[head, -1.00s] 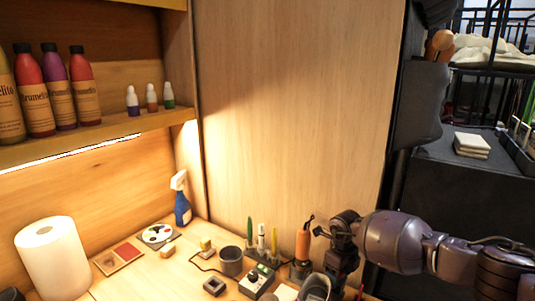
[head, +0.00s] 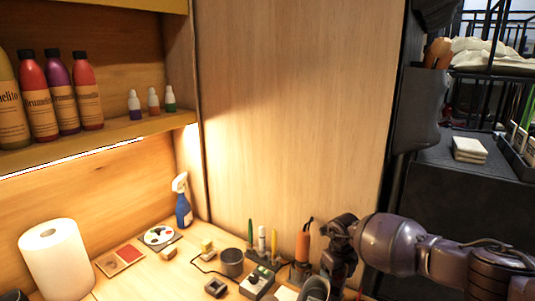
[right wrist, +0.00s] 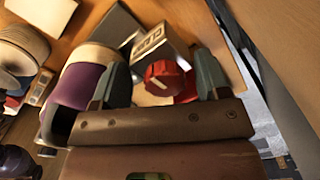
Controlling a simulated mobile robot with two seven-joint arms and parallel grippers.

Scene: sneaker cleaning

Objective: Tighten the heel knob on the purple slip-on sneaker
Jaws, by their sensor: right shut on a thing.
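The purple slip-on sneaker (right wrist: 84,86) shows at the left in the right wrist view, partly hidden by a finger of my right gripper (right wrist: 160,86). A red round heel knob (right wrist: 163,77) with a pale pointer line sits between the two fingers, in front of a grey metal block (right wrist: 155,47). My right gripper is shut on the knob. In the head view my right gripper (head: 338,262) points down at the lower right of the bench, and its fingertips are hard to make out. The knob cannot be made out there. My left gripper is not in view.
A spray bottle (head: 182,200) and paper roll (head: 55,260) are farther left. A wooden panel (head: 290,110) rises behind.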

